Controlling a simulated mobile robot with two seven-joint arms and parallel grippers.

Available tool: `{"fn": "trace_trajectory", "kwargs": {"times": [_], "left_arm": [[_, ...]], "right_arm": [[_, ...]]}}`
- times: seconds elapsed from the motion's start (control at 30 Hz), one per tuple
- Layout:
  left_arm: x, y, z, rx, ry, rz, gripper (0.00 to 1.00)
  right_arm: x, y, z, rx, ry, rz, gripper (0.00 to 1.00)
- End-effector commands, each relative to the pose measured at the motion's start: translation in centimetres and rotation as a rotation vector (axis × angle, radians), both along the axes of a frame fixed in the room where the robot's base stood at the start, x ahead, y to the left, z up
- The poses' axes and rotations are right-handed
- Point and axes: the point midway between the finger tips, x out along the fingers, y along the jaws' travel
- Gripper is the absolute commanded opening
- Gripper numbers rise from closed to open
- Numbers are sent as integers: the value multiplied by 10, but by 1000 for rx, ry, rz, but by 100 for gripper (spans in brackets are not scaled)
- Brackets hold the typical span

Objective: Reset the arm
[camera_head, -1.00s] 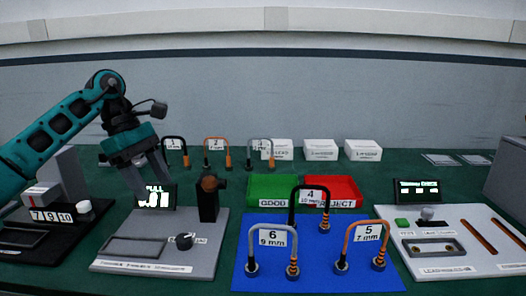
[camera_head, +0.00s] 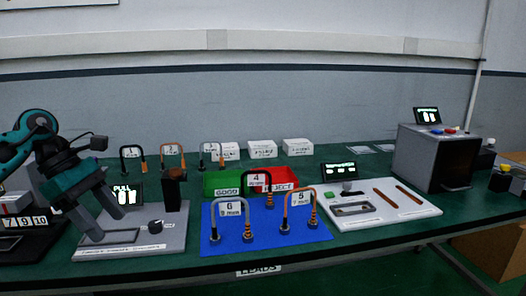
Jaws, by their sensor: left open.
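My left gripper (camera_head: 101,222) is at the left of the picture, on the teal arm that comes in from the left. Its two grey fingers point down, spread apart, with nothing between them. It hangs in front of or over the left part of the grey pull tester plate (camera_head: 165,236); the exact height is hard to tell. The tester's small display (camera_head: 126,193), marked PULL, is just right of the gripper. My right gripper does not show.
Leads 4, 5 and 6 stand on the blue mat (camera_head: 262,238); leads 1, 2 and 3 stand behind. The green GOOD tray (camera_head: 222,190) and red REJECT tray (camera_head: 300,175) are mid-table. A white test panel (camera_head: 412,203) and dark microwave-like box (camera_head: 435,158) are at right.

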Motion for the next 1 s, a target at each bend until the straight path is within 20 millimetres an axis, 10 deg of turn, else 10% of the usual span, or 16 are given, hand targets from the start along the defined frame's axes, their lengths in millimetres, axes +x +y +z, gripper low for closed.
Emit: {"fn": "trace_trajectory", "kwargs": {"times": [0.5,0.77,1.0], "left_arm": [[-21,-217,-41,-1007,493,451,60],[-24,-227,-57,-1517,1074,996,60],[-50,-185,-135,-1847,1700,1646,60]], "right_arm": [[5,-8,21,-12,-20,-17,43],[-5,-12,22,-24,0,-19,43],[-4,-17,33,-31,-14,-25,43]]}}
